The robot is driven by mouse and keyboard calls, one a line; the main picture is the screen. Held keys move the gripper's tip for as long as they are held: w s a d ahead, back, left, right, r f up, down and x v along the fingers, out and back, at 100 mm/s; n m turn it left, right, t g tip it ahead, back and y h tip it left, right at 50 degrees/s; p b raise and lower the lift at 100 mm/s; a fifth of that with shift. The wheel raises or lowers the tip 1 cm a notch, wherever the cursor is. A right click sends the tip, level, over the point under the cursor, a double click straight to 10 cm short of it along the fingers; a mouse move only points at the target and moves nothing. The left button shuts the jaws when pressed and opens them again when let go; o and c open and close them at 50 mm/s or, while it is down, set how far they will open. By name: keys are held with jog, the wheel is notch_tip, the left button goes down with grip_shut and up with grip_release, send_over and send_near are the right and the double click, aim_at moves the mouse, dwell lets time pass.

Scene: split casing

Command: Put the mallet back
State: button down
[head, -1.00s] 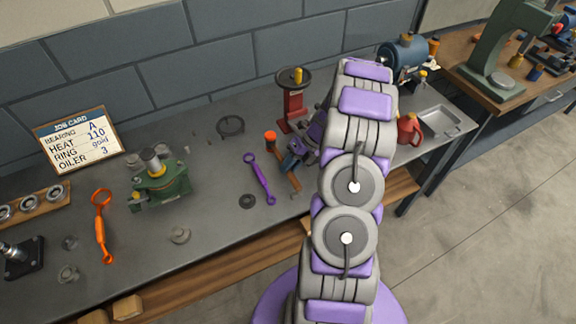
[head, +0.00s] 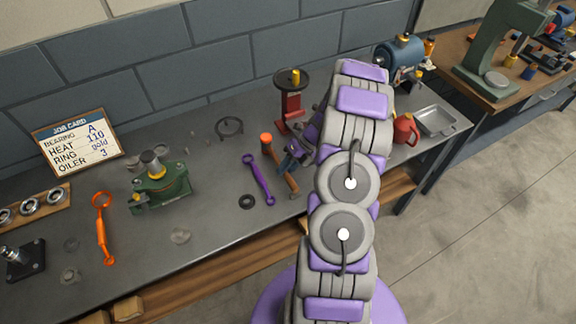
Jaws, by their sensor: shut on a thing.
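The mallet (head: 282,167) has an orange head and a brown handle that slants down to the right, near the middle of the grey workbench. My gripper (head: 290,158) is at the mallet's handle, below the head, and is shut on it. The arm comes from the lower right, and its links hide part of the wrist. I cannot tell whether the mallet touches the bench or hangs just above it.
A purple wrench (head: 259,180) lies just left of the mallet. A red stand (head: 291,105) stands behind it. A red oil can (head: 405,130) and metal tray (head: 437,121) are right.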

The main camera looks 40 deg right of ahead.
jog(key=shift+a+r, duration=0.25)
jog(key=shift+a, duration=0.2)
jog(key=shift+s+d+f+p, duration=0.15)
jog(key=shift+d+p, duration=0.2)
jog(key=shift+d, duration=0.25)
jog(key=shift+s+d+f+p, duration=0.1)
jog(key=shift+d+p, duration=0.2)
jog(key=shift+d, duration=0.3)
jog(key=shift+a+r, duration=0.15)
jog(key=shift+a, duration=0.6)
jog(key=shift+d+p, duration=0.35)
jog(key=shift+d, duration=0.3)
jog(key=shift+a+p, duration=0.5)
jog(key=shift+d, duration=0.45)
jog(key=shift+a, duration=0.1)
